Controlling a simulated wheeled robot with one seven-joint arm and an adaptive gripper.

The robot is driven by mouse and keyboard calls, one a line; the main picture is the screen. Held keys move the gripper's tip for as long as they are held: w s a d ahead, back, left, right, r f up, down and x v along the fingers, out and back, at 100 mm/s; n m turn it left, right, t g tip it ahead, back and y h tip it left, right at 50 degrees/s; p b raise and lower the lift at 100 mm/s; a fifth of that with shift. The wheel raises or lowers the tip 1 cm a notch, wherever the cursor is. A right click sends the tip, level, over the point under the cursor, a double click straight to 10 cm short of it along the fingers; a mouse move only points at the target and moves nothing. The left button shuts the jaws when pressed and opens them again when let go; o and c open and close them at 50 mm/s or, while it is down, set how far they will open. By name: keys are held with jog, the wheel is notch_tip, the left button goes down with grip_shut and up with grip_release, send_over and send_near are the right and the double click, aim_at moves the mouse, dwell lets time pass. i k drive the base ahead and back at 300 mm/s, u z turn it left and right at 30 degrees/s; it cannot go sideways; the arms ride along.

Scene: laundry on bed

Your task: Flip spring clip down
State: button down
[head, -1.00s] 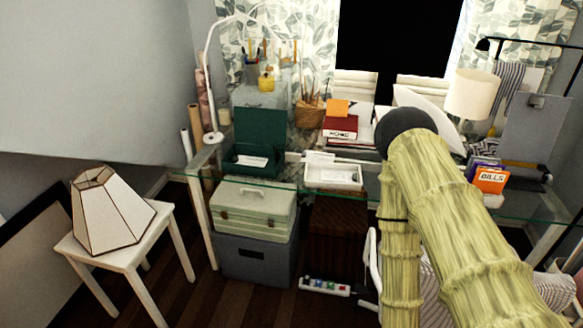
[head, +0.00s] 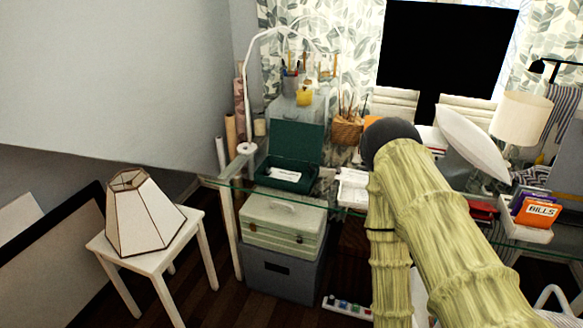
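I cannot make out a spring clip in the head view. A grey upright board (head: 570,150) is cut off by the right edge; no clip can be made out on the part that shows. My arm, with a yellow-green bamboo-like cover and a dark round joint, fills the lower right and hides part of the desk. My gripper is not in view.
A glass desk (head: 345,212) bears a green open box (head: 290,178), a lamp (head: 521,118) and an orange BILLS box (head: 537,212). A light green case (head: 284,228) sits on a grey bin (head: 282,272) below. A white stool (head: 150,262) holds a lampshade (head: 141,218).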

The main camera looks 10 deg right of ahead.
aim_at(311, 169)
jog(key=u, duration=0.45)
jog(key=i, duration=1.1)
jog(key=z, duration=0.6)
